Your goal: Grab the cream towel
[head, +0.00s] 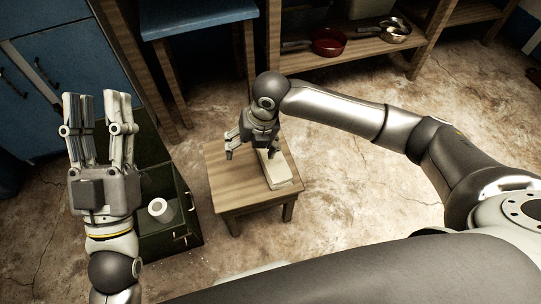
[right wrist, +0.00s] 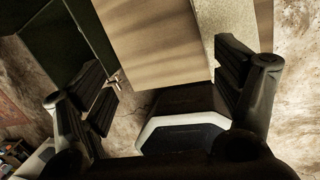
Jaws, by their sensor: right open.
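The cream towel (head: 280,172) lies folded in a long flat shape on the small wooden table (head: 228,190). My right gripper (head: 251,152) is open above the table, with one finger over the towel's far end and the other to its left. In the right wrist view the towel (right wrist: 237,22) is a pale strip along the table's right side, partly hidden behind the right fingers. The open right gripper (right wrist: 163,75) holds nothing there. My left gripper (head: 98,105) is open and empty at the left, its fingers pointing up.
A dark green cabinet (head: 188,200) stands left of the table, with a white round object (head: 160,210) at it. A blue-topped stool (head: 195,18) stands behind. A wooden shelf (head: 350,48) at the back holds a red pan (head: 328,40) and metal pans (head: 393,30). The floor right is clear.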

